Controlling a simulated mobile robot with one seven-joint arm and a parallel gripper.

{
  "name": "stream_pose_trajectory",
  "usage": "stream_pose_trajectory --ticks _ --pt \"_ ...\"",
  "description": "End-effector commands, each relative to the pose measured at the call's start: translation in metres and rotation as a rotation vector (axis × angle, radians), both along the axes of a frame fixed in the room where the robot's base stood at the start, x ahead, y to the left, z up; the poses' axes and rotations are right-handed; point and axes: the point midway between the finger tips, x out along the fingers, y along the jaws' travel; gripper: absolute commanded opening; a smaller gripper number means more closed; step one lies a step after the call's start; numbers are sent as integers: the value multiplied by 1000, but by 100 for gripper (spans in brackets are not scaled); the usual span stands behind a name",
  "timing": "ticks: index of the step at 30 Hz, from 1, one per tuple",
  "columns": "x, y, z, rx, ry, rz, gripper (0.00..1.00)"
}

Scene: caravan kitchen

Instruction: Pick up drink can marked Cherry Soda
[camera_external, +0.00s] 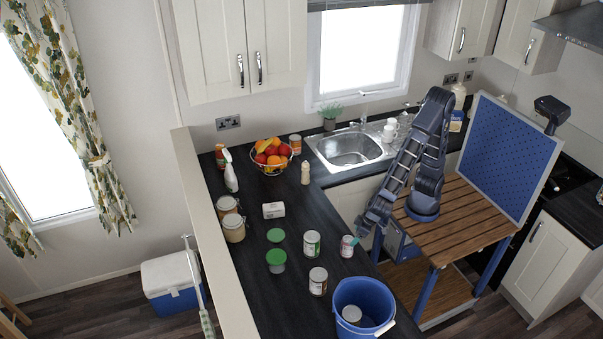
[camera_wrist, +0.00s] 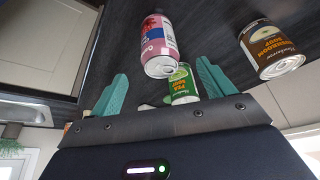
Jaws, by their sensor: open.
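A pink and red drink can (camera_wrist: 158,38) shows in the wrist view, just past the fingertips and between their lines; its lettering is only partly readable. In the external view it appears to be the small can (camera_external: 348,247) on the dark counter near its right edge. My gripper (camera_external: 359,238) is right beside it, and its teal fingers (camera_wrist: 160,84) are spread with nothing gripped. I cannot tell whether a finger touches the can.
A green pea soup can (camera_wrist: 183,84) and a brown mushroom soup can (camera_wrist: 268,50) stand close by. A blue bucket (camera_external: 378,297) with a can inside stands at the counter's near end.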

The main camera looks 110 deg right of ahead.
Motion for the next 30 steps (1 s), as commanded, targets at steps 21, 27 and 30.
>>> stream_pose_trajectory --ticks 21,27,30 --pt "20 -19 -64 -2 4 -1 81" --pt "28 -26 -88 -1 2 0 81" --pt "29 -27 -93 -1 2 0 81"
